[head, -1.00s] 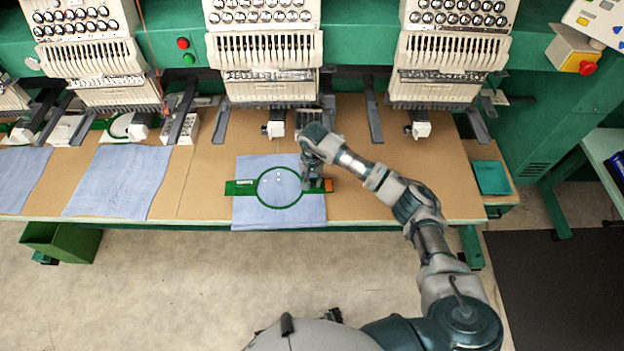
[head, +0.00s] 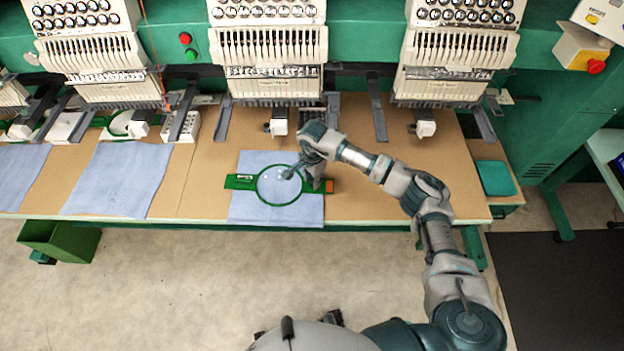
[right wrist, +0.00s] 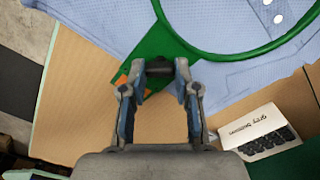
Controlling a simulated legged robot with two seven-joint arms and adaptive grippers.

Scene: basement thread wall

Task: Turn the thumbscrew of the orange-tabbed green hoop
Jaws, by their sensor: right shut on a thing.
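The green hoop (head: 232,183) lies flat on a blue cloth on the table, with a green arm on each side of its ring. Its orange tab (head: 331,186) shows at the right end. In the right wrist view the hoop's ring (right wrist: 192,47) crosses the top and the orange tab (right wrist: 121,77) is beside the left finger. My right gripper (right wrist: 159,68) is shut on the dark thumbscrew (right wrist: 158,66) between its fingertips, next to the ring. In the head view it partly covers the hoop's right side. My left gripper is not in view.
Embroidery heads (head: 268,60) overhang the table's back. The blue cloth (head: 262,213) lies under the hoop, with more cloths to the left. A teal tray (head: 495,178) sits at the right. A white labelled part (right wrist: 262,133) is near my gripper in the wrist view.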

